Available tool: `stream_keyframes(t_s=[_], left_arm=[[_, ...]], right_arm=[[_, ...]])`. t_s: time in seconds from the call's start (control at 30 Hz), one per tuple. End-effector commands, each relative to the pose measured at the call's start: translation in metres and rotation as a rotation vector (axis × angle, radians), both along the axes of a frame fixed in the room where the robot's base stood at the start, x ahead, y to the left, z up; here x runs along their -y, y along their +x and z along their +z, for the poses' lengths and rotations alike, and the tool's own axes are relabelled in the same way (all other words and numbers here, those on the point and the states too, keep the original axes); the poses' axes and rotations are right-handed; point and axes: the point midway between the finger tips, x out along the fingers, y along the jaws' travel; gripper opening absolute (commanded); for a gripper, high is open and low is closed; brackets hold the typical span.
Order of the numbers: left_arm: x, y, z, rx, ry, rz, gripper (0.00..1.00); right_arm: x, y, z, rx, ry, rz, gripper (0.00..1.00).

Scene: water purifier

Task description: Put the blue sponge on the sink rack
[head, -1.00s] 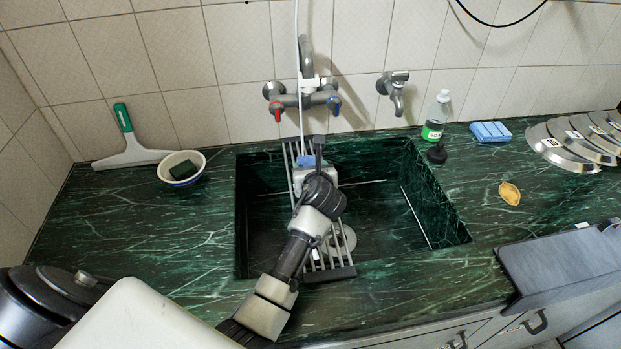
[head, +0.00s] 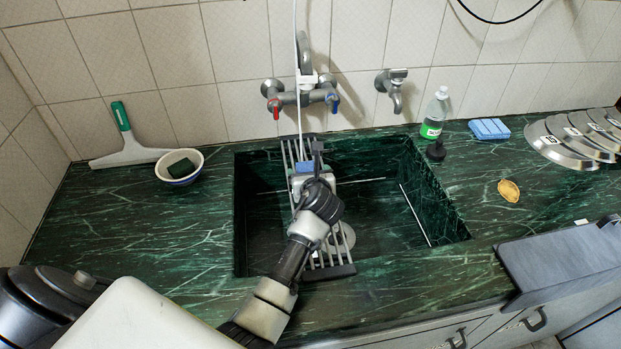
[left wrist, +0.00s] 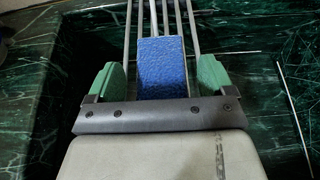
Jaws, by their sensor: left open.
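The blue sponge (left wrist: 162,62) lies on the metal bars of the sink rack (left wrist: 185,15), between the two green finger pads of my left gripper (left wrist: 155,80). A gap shows on each side of the sponge, so the gripper is open around it. In the head view the sponge (head: 303,167) is a small blue patch near the rack's back end, partly hidden by my left gripper (head: 316,165). The rack (head: 335,270) spans the sink from back to front. My right gripper is not in view.
A bowl with a dark green sponge (head: 180,168) and a squeegee (head: 125,140) stand left of the sink. A soap bottle (head: 435,115), a light blue sponge pack (head: 489,129), a yellow-brown item (head: 509,191) and several lids (head: 570,140) are on the right.

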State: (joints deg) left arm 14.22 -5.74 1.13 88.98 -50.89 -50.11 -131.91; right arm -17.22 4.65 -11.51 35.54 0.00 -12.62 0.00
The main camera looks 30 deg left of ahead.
Motion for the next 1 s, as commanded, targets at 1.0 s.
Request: stream_keyframes(t_s=[1.0], left_arm=[[0.067,-0.088,0.048,0.001,0.000,0.001,0.83]], right_arm=[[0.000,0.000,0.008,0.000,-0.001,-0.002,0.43]])
